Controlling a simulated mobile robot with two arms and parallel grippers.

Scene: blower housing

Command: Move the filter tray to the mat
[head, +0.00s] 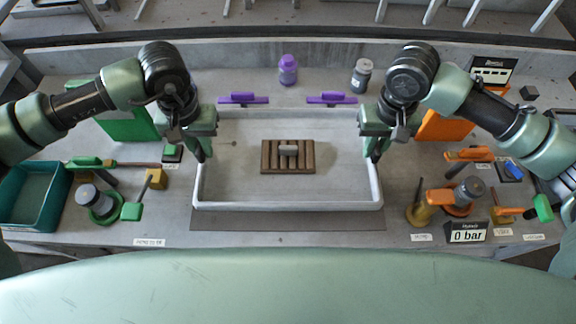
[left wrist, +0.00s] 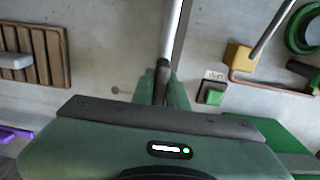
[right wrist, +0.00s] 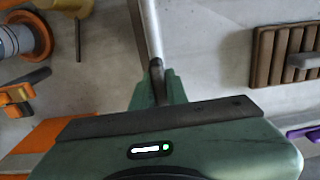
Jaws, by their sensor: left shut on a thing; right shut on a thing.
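The filter tray (head: 288,205) is a wide, shallow tray with a pale rim, in the middle of the head view. My left gripper (head: 204,152) is shut on its left wall; that wall also shows between the fingers in the left wrist view (left wrist: 174,45). My right gripper (head: 374,152) is shut on its right wall, also seen in the right wrist view (right wrist: 150,35). A darker grey strip, which looks like the mat (head: 288,222), shows along the tray's front edge; the rest of it is hidden. I cannot tell whether the tray is touching it.
A brown slatted block (head: 268,168) with a grey handle lies within the tray's outline. Purple clamps (head: 243,99) and a purple bottle (head: 288,70) stand behind. A teal bin (head: 32,195) and green-handled parts are left; orange-handled parts (head: 468,154) and a pressure display (head: 467,233) are right.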

